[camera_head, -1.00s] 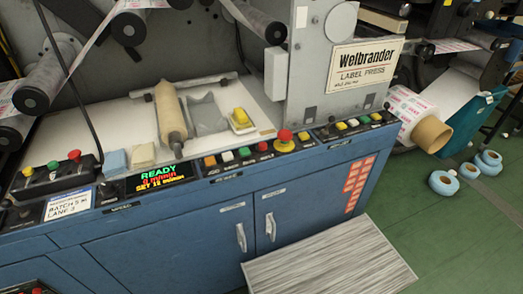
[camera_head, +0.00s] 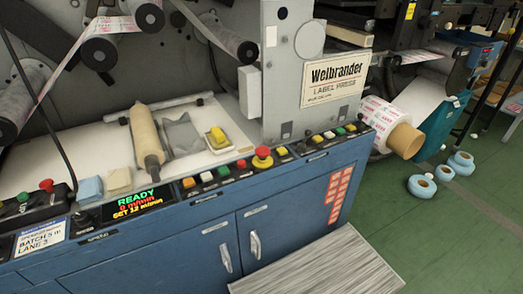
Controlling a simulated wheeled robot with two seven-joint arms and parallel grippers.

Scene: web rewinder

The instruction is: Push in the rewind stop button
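A row of small coloured buttons lies along the front edge of the blue press cabinet (camera_head: 170,255). In it are an orange button (camera_head: 189,183), a white button (camera_head: 207,177), a green button (camera_head: 223,171) and a small red button (camera_head: 241,164). A large red mushroom button (camera_head: 263,153) on a yellow base stands to their right. A second button group (camera_head: 328,135) sits further right. Another red button (camera_head: 46,185) is on a black box at the far left. Button labels are too small to read. Neither of my grippers is in view.
A display (camera_head: 138,203) reads READY. A tan roller (camera_head: 146,135) and yellow-topped item (camera_head: 217,137) lie on the press bed. A striped grey platform (camera_head: 320,268) sits low before the cabinet. Blue-white rolls (camera_head: 422,186) lie on the green floor, otherwise fairly open at right.

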